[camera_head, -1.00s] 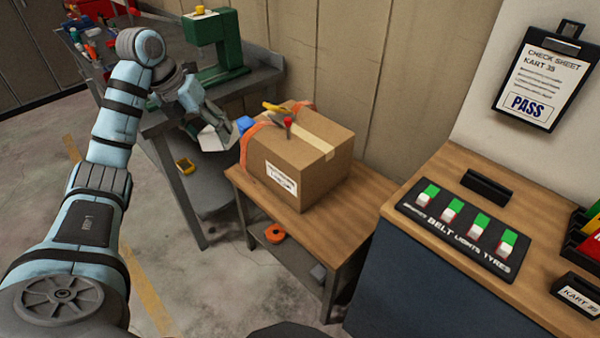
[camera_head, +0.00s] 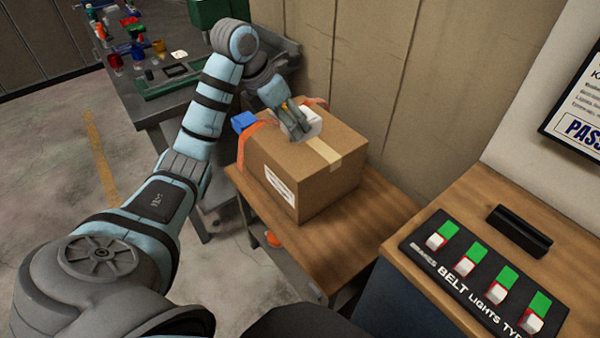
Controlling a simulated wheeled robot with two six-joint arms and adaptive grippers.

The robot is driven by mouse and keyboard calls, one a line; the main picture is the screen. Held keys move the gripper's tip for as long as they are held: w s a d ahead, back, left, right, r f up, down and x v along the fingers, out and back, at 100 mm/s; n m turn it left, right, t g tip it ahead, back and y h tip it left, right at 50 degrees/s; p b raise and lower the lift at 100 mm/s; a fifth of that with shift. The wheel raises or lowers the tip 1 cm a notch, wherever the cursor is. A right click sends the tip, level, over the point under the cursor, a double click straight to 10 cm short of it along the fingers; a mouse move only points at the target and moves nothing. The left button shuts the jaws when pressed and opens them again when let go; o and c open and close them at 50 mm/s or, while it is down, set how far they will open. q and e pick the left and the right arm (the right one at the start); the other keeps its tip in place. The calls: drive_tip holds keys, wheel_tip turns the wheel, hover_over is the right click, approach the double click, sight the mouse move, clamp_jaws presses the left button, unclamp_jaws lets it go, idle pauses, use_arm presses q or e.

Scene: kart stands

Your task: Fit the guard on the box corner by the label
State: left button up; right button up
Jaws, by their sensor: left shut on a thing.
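The cardboard box (camera_head: 325,182) stands on the small wooden table. A white printed label (camera_head: 279,187) is on its left front face, and a tan tape strip (camera_head: 325,151) crosses its top. My left gripper (camera_head: 298,130) is over the back part of the box top, shut on a white piece (camera_head: 310,122), which looks like the guard. The fingers partly hide it, and I cannot tell whether it touches the box. An orange strap (camera_head: 247,147) runs over the box's left end, with a blue piece (camera_head: 243,122) at its top. The right gripper is not in view.
The wooden table (camera_head: 368,225) has free room right of the box. A counter with a switch panel (camera_head: 485,275) stands at the right, a wall close behind the box. A grey bench (camera_head: 155,112) with tools is at the back left.

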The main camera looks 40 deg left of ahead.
use_arm(q)
drive_tip(key=b, duration=0.5)
hover_over(293, 178)
drive_tip(key=s, duration=0.2)
wheel_tip(293, 178, down, 8)
drive_tip(key=f, duration=0.6)
drive_tip(key=f+b, duration=0.1)
drive_tip(key=f, duration=0.2)
drive_tip(key=shift+w+a, duration=0.25)
drive_tip(key=shift+w, duration=0.15)
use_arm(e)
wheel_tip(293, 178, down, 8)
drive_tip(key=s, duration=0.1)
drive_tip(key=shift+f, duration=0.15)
use_arm(q)
drive_tip(key=shift+f, duration=0.1)
drive_tip(key=shift+f, duration=0.15)
drive_tip(key=o, duration=0.9)
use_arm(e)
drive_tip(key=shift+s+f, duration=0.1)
